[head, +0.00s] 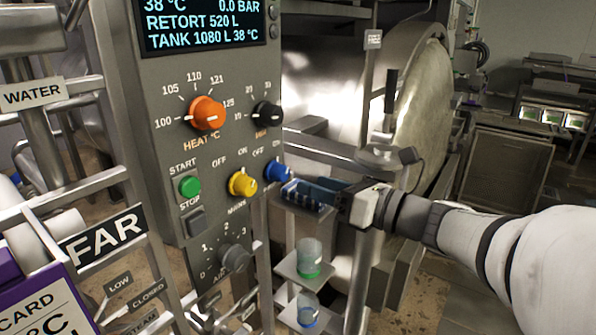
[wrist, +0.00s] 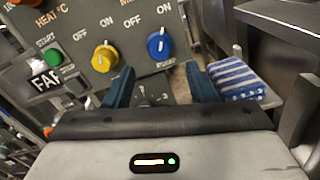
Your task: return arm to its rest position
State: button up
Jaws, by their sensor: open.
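My gripper (head: 322,187) reaches in from the right in the head view, beside the grey control panel (head: 160,120). Its two dark blue fingers stand apart with nothing between them in the wrist view (wrist: 161,86). The blue knob (head: 278,172) is just left of the fingers, and in the wrist view it shows ahead, beyond the gap (wrist: 159,45). The yellow knob (head: 242,184) is further left. I see no contact between the fingers and either knob.
A blue-and-white striped cloth (wrist: 237,78) lies on a small shelf close to the right finger. Cups with a green base (head: 309,258) and a blue base (head: 307,310) stand on shelves below. Metal rails and the round retort door (head: 420,110) are behind my gripper.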

jog(key=s+a+f+n+g+h, duration=0.2)
jog(key=s+f+n+g+h, duration=0.4)
jog(key=s+f+n, duration=0.6)
jog(key=s+d+f+n+g+h, duration=0.2)
jog(key=d+f+n+h, duration=0.4)
jog(key=n, duration=1)
jog(key=shift+s+d+f+n+h, duration=0.15)
jog(key=shift+s+d+n+h, duration=0.2)
jog(key=shift+d+h, duration=1.25)
jog(key=shift+w+d+y, duration=0.1)
jog(key=shift+d+y, duration=0.35)
jog(key=shift+y, duration=0.05)
